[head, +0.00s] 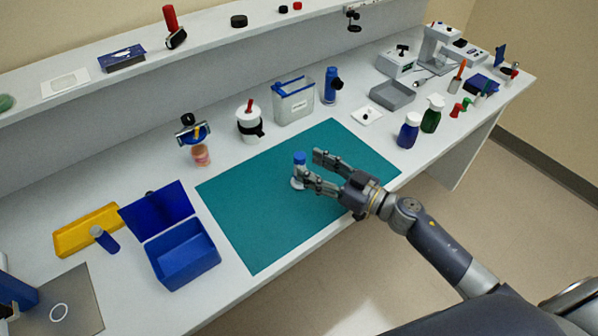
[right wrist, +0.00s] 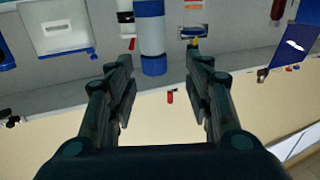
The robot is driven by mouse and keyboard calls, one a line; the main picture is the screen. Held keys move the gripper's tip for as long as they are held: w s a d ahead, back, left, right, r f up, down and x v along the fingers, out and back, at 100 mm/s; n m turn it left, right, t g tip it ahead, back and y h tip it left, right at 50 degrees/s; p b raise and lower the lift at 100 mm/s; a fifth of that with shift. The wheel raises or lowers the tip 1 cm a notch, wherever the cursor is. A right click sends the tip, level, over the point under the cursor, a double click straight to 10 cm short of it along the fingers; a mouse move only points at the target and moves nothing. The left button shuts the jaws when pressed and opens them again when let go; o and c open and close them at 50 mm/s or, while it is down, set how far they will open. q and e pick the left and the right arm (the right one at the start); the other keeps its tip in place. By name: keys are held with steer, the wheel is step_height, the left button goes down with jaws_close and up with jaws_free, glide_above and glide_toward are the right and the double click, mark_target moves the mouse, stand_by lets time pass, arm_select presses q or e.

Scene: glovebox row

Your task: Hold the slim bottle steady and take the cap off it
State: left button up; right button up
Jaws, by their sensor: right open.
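The slim bottle (head: 298,183) stands upright on the teal mat (head: 250,225), with its blue cap (head: 299,158) on top. My right gripper (head: 310,166) is open and empty, reaching in from the right. Its lower finger covers part of the bottle in the head view. In the right wrist view the picture is upside down, and the bottle (right wrist: 150,35) with its blue cap (right wrist: 154,65) shows ahead between the open fingers (right wrist: 160,75). I cannot tell whether a finger touches it. My left gripper is not in view.
An open blue box (head: 187,258) and a yellow tray (head: 88,230) stand left of the mat. Behind it are a white jar (head: 249,122), a clear bin (head: 295,103) and a blue bottle (head: 330,88). Two bottles (head: 408,132) (head: 432,115) stand to the right. Most of the mat is clear.

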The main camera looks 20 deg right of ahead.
mark_target(300, 156)
steer(key=x, duration=0.2)
steer(key=p+x, duration=0.1)
steer(key=x, duration=0.1)
steer(key=shift+w+d+f, duration=0.15)
steer(key=shift+w+d, duration=0.05)
steer(key=shift+w, duration=0.1)
steer(key=shift+w+a+f, duration=0.1)
steer(key=shift+w+a, duration=0.2)
steer(key=shift+w, duration=0.1)
jaws_close()
